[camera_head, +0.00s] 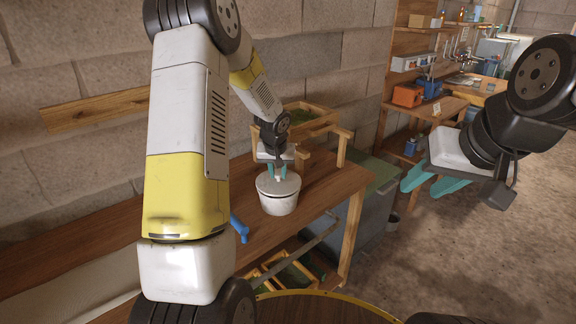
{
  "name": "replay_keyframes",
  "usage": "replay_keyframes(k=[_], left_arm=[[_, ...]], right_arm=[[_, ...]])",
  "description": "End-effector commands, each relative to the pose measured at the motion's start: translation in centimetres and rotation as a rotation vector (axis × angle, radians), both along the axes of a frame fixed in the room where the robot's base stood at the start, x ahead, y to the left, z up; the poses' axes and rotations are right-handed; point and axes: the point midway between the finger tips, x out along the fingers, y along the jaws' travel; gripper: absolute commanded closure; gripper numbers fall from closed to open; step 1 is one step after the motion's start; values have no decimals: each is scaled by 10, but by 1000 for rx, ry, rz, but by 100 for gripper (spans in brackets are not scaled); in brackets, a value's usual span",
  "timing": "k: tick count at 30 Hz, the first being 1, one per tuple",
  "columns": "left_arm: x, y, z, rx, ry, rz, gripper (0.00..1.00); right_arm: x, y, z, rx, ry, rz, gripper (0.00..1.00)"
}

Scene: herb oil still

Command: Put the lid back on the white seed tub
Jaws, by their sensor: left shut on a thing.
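The white seed tub (279,205) stands on the wooden bench, near its right end. Its pale lid (267,186) is at the tub's top, roughly level and over the opening. I cannot tell whether it is fully seated or slightly above the rim. My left gripper (278,176) points down from above and is shut on the lid, at a small light knob in its middle. The fingers partly hide the knob. My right gripper (431,184) is at the right, away from the bench, with its teal fingers apart and nothing between them.
A wooden planter box (303,122) stands behind the tub on the bench. A blue tool-like object (239,228) lies left of the tub. Wooden trays (270,275) sit below the bench front. A shelf unit (412,64) stands at the back right. Open floor lies at the right.

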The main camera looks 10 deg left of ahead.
Motion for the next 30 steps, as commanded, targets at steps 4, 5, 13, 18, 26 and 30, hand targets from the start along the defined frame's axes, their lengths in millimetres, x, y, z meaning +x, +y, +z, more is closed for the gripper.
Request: replay_keyframes(k=[4,5,13,18,26,30], left_arm=[[0,0,0,0,0,0,100],[0,0,0,1,-1,-1,100],[0,0,0,0,0,0,100],[0,0,0,0,0,0,51],[0,0,0,0,0,0,43],[0,0,0,0,0,0,29]], right_arm=[[0,0,0,0,0,0,60],[0,0,0,0,0,0,60],[0,0,0,0,0,0,60],[0,0,0,0,0,0,60],[0,0,0,0,0,0,60],[0,0,0,0,0,0,60]])
